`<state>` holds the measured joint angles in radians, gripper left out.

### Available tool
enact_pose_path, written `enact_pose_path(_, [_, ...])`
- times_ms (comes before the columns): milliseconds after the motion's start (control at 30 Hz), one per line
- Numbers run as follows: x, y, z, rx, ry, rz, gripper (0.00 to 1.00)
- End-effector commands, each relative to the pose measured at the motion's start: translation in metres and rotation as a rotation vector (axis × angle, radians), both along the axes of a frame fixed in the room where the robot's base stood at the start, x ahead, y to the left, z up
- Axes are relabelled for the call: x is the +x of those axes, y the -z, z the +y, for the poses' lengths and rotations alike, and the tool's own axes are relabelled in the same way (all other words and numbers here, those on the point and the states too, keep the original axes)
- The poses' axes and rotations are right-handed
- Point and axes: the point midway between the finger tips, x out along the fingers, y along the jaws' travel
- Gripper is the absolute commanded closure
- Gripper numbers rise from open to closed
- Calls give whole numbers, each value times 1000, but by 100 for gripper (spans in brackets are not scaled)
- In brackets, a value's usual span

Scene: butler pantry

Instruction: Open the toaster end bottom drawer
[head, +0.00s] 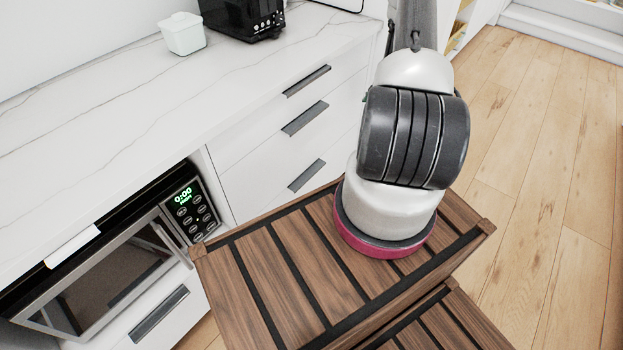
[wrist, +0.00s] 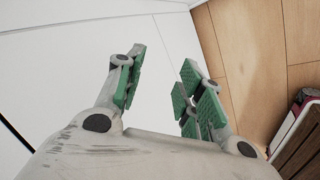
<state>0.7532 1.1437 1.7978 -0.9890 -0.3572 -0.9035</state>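The toaster (head: 243,16) is black and stands on the counter at the top of the head view. Below it is a white stack of three drawers with dark bar handles. The bottom drawer (head: 262,190) is shut, and its handle (head: 306,176) shows just beyond my wooden-slatted base. My gripper (wrist: 163,62) shows in the wrist view, with its green-padded fingers apart and nothing between them. It faces a plain white cabinet front (wrist: 70,65); no handle shows there. In the head view my arm hides the gripper.
A microwave (head: 105,275) sits in the lower cabinets at left, above another handled drawer (head: 160,312). A white canister (head: 183,34) stands on the marble counter (head: 130,100). Wooden floor (head: 550,170) lies open at right.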

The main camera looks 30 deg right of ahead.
Motion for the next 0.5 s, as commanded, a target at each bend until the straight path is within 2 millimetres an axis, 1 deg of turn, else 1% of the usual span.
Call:
enact_pose_path(33, [0,41,9,12,-115,-55,62])
enact_pose_path(67, [2,60,17,16,-193,-102,62])
enact_pose_path(100, [2,85,30,22,-296,-170,62])
enact_pose_path(133, [1,102,41,26,-369,-224,62])
enact_pose_path(167, [-2,118,55,31,-440,-281,62])
enact_pose_path(200, [-8,138,75,40,-527,-362,62])
enact_pose_path(267, [-21,162,107,52,-642,-491,62])
enact_pose_path(300, [-32,175,129,60,-704,-577,62])
enact_pose_path(333, [-40,183,145,65,-746,-642,62])
enact_pose_path(367, [-50,189,160,69,-779,-706,62])
enact_pose_path(400, [-61,195,180,73,-818,-786,62])
enact_pose_path(500, [-88,202,219,79,-876,-957,62])
